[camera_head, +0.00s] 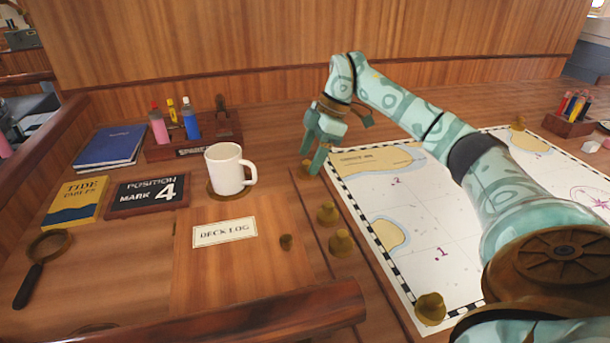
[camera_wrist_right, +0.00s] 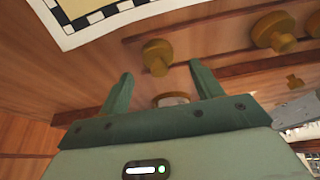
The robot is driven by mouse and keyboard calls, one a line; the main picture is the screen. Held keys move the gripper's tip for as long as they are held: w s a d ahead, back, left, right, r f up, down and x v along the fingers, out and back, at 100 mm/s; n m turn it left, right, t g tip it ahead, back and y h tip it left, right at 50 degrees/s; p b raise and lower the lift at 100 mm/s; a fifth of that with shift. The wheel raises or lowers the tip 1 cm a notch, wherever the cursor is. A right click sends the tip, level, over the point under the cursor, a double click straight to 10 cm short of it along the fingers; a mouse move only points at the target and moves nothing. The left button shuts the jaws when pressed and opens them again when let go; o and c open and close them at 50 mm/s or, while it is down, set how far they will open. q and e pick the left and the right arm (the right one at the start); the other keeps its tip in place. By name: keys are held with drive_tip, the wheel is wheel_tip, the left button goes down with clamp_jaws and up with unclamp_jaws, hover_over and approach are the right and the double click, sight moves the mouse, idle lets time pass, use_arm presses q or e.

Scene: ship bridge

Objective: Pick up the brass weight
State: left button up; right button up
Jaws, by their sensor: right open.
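Several squat, knobbed brass weights stand on the desk. One brass weight (camera_head: 306,169) is at the chart's left edge, right below my right gripper (camera_head: 313,160), which partly covers it. Two more, a middle weight (camera_head: 327,213) and a nearer weight (camera_head: 341,242), stand in line toward the front. My right gripper is open and points down. In the right wrist view, a brass weight (camera_wrist_right: 157,57) shows just beyond the open fingertips of the right gripper (camera_wrist_right: 161,72), with nothing held between them. My left gripper is not in view.
Other weights sit on the chart (camera_head: 440,215) at its near corner (camera_head: 430,308) and far edge (camera_head: 517,122). A white mug (camera_head: 226,168) stands left of my gripper. The deck log lid (camera_head: 225,270) has a small knob (camera_head: 286,241). A raised wooden rail (camera_head: 270,325) runs along the front.

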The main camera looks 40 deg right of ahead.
sight(308, 161)
drive_tip(key=x, duration=0.3)
drive_tip(key=shift+d+f+b, duration=0.1)
drive_tip(key=shift+f+b, duration=0.05)
drive_tip(key=shift+b, duration=0.2)
drive_tip(key=c, duration=1.2)
